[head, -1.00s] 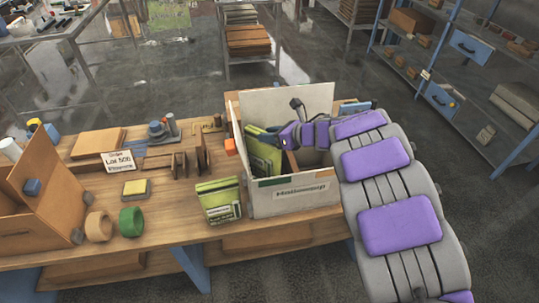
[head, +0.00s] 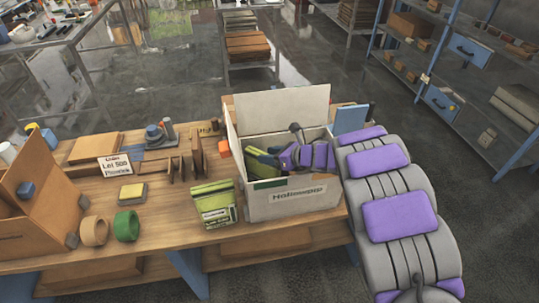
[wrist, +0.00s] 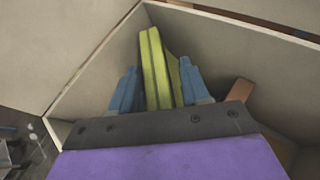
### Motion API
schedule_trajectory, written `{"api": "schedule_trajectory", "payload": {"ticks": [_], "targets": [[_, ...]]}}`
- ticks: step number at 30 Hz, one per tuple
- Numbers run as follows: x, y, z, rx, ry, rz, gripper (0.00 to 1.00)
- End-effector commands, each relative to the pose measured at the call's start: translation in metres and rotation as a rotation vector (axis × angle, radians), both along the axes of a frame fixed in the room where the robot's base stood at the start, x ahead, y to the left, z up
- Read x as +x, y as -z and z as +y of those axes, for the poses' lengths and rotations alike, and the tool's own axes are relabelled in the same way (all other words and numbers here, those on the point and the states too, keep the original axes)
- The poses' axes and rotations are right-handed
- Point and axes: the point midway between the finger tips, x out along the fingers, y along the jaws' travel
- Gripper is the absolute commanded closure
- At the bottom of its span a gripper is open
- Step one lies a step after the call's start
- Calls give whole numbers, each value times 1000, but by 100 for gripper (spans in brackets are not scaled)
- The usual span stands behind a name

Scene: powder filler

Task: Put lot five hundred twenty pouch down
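A yellow-green pouch (head: 264,163) is inside the white open box (head: 290,204), leaning toward the left wall. My gripper (head: 278,154) is down inside the box beside it. In the wrist view the pouch (wrist: 156,68) stands between the two blue fingers (wrist: 160,88), which appear to press on both its sides. It shows as two yellow-green layers; I cannot tell whether these are one pouch or two. Its lower part is hidden by my gripper, and its lot number cannot be read. Another green pouch (head: 213,204) stands on the table just left of the box.
A sign (head: 115,166), tape rolls (head: 126,226), a yellow-topped block (head: 133,192) and wooden dividers (head: 185,165) are on the workbench (head: 165,215). A brown carton (head: 45,200) stands at left. A blue panel (head: 351,118) is behind the box's right side.

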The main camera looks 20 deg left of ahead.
Motion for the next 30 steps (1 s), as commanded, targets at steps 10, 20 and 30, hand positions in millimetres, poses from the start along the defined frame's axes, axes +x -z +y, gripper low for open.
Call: {"api": "schedule_trajectory", "payload": {"ticks": [10, 20, 30], "targets": [[-1, 0, 3, 0, 0, -1, 41], [-6, -20, -34, 0, 4, -4, 41], [-19, -48, -87, -1, 1, -4, 41]]}}
